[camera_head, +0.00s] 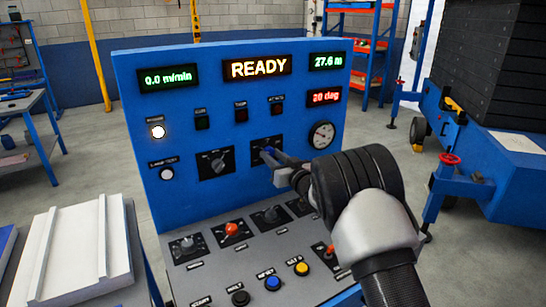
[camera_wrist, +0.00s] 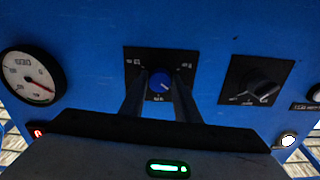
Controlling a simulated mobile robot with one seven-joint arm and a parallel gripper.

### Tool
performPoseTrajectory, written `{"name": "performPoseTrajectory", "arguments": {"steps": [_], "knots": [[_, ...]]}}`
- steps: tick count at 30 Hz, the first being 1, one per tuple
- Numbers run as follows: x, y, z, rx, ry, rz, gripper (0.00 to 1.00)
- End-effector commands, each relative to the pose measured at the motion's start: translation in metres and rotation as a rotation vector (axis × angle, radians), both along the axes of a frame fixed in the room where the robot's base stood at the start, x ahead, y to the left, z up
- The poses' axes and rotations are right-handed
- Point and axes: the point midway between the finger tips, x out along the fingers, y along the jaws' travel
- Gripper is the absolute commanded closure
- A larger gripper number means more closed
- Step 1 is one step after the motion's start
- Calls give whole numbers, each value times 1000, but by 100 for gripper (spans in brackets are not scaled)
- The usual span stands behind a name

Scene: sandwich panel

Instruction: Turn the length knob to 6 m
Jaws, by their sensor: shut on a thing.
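A blue-capped knob (camera_wrist: 160,82) sits on a dark square plate (camera_wrist: 133,56) on the control panel. My gripper (camera_wrist: 159,88) has one finger on each side of this knob and is shut on it. In the head view, my gripper (camera_head: 271,155) reaches the right-hand of two knob plates on the upright panel face, and the fingers hide most of that knob. The plate's markings are too small to read, so I cannot tell the setting. A black knob (camera_head: 217,162) on the plate to its left is free; it also shows in the wrist view (camera_wrist: 262,85), which is upside down.
The blue panel (camera_head: 130,80) shows READY (camera_head: 257,67), with green and red readouts beside it. A round gauge (camera_head: 321,135) is close right of the gripped knob. The sloped desk below carries several knobs and buttons, including a red-topped lever (camera_head: 232,229).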

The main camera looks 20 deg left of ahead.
Motion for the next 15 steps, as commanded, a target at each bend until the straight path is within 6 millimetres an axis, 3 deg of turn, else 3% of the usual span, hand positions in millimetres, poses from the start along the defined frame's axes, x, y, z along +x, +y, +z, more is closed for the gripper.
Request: {"name": "performPoseTrajectory", "arguments": {"steps": [15], "knots": [[0,-1,2,292,337,-1,93]]}}
